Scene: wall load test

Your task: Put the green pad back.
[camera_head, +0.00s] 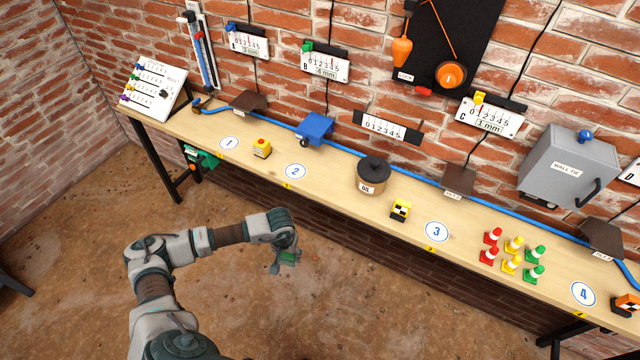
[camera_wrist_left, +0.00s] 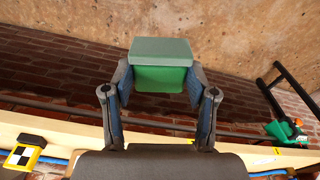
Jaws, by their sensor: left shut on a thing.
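My left gripper (camera_head: 281,264) is in front of the bench, over the dirt floor, and is shut on the green pad (camera_head: 291,258). In the left wrist view the pad (camera_wrist_left: 162,76) sits between the two fingers (camera_wrist_left: 160,88); it is a block with a grey-green face and a bright green face. The pad is clear of the bench. Another green object (camera_head: 204,158) is by the left bench leg, under the top; it also shows at the right of the left wrist view (camera_wrist_left: 284,131). My right gripper is not in view.
The long wooden bench (camera_head: 335,176) runs along the brick wall. The floor before the bench is clear.

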